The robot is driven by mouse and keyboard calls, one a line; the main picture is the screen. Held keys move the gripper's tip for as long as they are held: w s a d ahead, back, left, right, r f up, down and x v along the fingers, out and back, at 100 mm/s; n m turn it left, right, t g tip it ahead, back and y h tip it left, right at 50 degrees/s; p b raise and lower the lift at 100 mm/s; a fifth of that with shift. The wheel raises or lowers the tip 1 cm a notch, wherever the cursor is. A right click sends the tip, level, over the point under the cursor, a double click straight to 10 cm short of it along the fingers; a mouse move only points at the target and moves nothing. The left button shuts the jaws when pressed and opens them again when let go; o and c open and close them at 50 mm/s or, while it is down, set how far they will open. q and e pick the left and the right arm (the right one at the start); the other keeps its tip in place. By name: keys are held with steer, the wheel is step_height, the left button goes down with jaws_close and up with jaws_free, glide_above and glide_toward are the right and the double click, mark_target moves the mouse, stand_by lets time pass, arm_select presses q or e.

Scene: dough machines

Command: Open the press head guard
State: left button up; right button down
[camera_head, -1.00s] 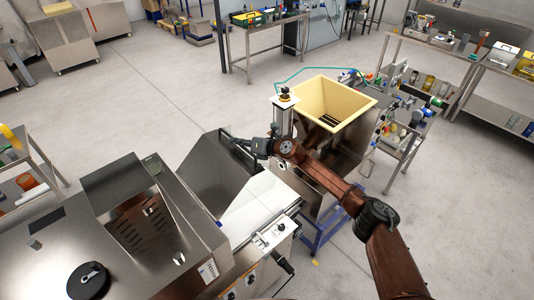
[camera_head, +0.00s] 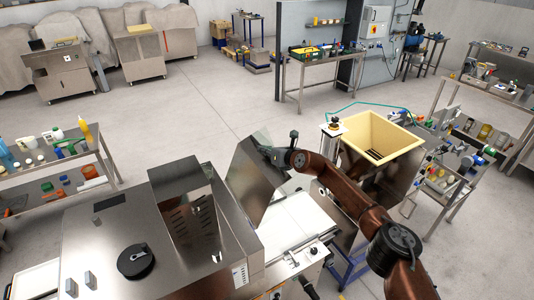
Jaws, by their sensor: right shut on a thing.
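The press head guard (camera_head: 250,180) is a shiny sheet-metal cover on the steel dough machine (camera_head: 150,235), just left of the white belt. It stands tilted up, with its top edge raised. My right gripper (camera_head: 264,152) is at the guard's upper right edge, shut on it. The fingertips are small and partly lost against the metal. My right arm reaches in from the lower right, over the white belt (camera_head: 296,215). My left gripper is out of view.
A cream hopper (camera_head: 382,140) on a steel machine stands right of the guard, close behind my right arm. A vented metal housing (camera_head: 190,210) and a black knob (camera_head: 136,262) are on the machine at left. Open floor lies beyond the machine.

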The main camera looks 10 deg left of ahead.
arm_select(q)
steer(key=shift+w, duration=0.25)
arm_select(e)
steer(key=shift+s+f, duration=0.1)
steer(key=shift+f, duration=0.35)
steer(key=c, duration=2)
jaws_free()
steer(key=shift+r, duration=0.1)
steer(key=shift+c, duration=0.2)
steer(key=shift+d+r, duration=0.1)
steer(key=shift+r, duration=0.1)
steer(key=shift+s+d+r, duration=0.1)
steer(key=shift+d+r, duration=0.2)
steer(key=v, duration=1.1)
steer(key=shift+f, duration=0.1)
steer(key=shift+s+a, duration=0.1)
